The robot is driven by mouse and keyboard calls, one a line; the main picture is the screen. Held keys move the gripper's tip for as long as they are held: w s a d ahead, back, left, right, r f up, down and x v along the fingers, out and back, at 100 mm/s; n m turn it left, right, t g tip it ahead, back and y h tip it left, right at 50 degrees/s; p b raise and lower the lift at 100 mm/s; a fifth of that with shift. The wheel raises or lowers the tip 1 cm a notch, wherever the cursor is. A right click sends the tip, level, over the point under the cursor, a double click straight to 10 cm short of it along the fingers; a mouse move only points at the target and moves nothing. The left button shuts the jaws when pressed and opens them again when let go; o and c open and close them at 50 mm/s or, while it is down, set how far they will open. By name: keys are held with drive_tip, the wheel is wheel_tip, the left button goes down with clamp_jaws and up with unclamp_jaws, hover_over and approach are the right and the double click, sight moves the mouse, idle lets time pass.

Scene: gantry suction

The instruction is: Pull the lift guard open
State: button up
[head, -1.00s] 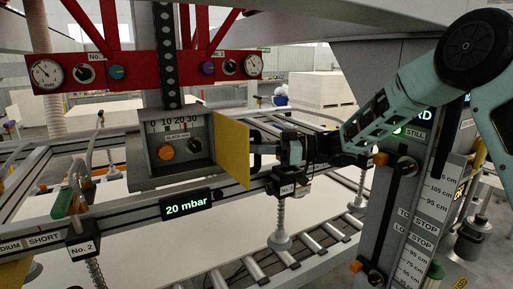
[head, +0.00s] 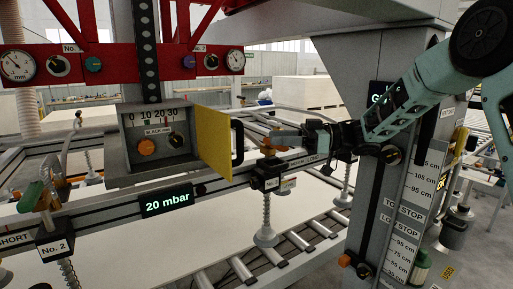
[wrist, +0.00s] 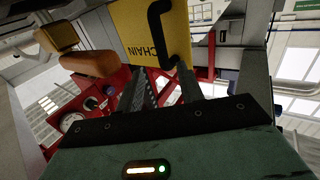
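The lift guard is a yellow panel (head: 213,144) with a black bar handle (head: 238,142). It stands swung out from the right edge of a grey box (head: 118,172), whose scale and two knobs are uncovered. My gripper (head: 288,139) is to the right of the handle, with a gap between them. In the wrist view the guard (wrist: 140,35) shows the word CHAIN, and its handle (wrist: 154,30) lies beyond my fingertips (wrist: 162,92). The two fingers are apart with nothing between them.
An orange-handled valve (head: 270,150) on a suction-cup mount is close to my fingers; its orange lever (wrist: 92,63) also shows in the wrist view. A grey column (head: 365,150) stands at the right. A red gauge beam (head: 125,68) hangs above the box.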

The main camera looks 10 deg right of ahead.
drive_tip(key=b+v, duration=0.2)
drive_tip(key=v, duration=0.5)
drive_tip(key=shift+d, duration=0.2)
